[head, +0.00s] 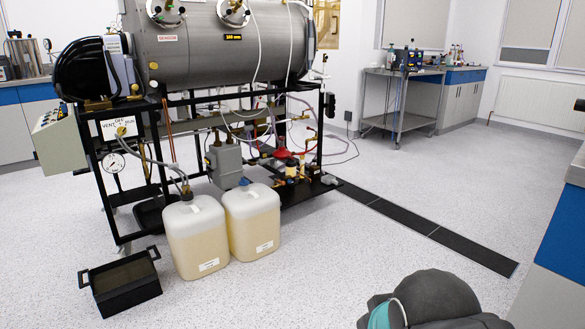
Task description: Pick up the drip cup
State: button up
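I cannot make out a drip cup for certain in the head view. A black open box with raised handles (121,283) sits on the floor at the lower left, with a brownish inside; I cannot tell what it holds. A dark rounded part of my own arm with a teal ring shows at the bottom right of centre. My gripper's fingers are not in view.
A black-framed rig carries a large steel chamber (215,45) at the upper left. Two yellowish jugs (196,237) (252,222) stand before it. A black floor strip (430,228) runs right. A counter (560,235) borders the right edge. The middle floor is clear.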

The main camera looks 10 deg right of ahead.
aim_at(328, 179)
jog(key=z, duration=0.65)
jog(key=i, duration=3.5)
jog(key=u, duration=1.25)
jog(key=i, duration=0.65)
jog(key=u, duration=0.3)
